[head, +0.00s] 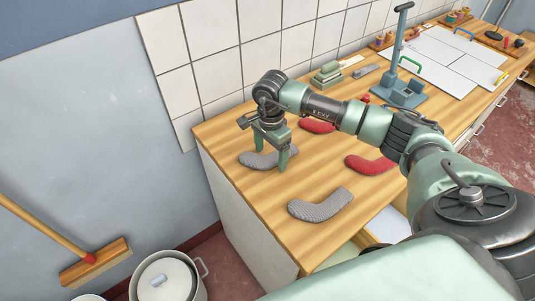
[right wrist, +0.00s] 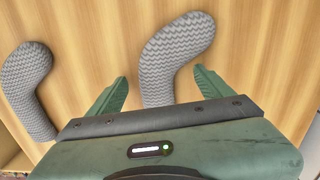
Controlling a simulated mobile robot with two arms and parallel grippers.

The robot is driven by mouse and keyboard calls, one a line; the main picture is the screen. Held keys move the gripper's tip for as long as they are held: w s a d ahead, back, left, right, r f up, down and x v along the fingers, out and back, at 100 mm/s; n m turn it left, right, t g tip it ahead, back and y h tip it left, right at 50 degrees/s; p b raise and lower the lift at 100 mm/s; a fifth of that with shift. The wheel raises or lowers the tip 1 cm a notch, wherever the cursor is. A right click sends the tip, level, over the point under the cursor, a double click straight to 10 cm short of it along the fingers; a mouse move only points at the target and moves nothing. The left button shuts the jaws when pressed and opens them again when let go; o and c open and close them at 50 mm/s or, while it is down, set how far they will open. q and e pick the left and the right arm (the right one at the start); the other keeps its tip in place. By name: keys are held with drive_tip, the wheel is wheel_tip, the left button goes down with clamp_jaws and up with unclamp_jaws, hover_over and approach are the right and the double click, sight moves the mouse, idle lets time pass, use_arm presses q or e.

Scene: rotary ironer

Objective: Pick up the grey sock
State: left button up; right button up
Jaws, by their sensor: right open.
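One grey patterned sock (head: 250,159) lies bent on the wooden worktop under my right gripper (head: 271,158). A second grey sock (head: 320,205) lies nearer the front edge. In the right wrist view, one grey sock (right wrist: 175,48) extends between and beyond the two green fingers, its near end hidden by the gripper body. The other grey sock (right wrist: 28,80) lies to the left, outside the fingers. My right gripper is open, pointing down, and holds nothing; whether its tips touch the worktop I cannot tell. My left gripper is not in view.
Two red socks (head: 370,165) (head: 318,126) lie on the worktop (head: 230,130), partly behind my right arm. A tiled wall (head: 225,75) borders the worktop. A lidded pot (head: 165,282) stands below.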

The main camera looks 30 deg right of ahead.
drive_tip(key=shift+s+a, duration=0.1)
drive_tip(key=c, duration=1.6)
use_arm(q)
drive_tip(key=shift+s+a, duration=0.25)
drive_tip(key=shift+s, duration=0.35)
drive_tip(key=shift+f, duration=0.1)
use_arm(e)
drive_tip(key=shift+r, duration=0.1)
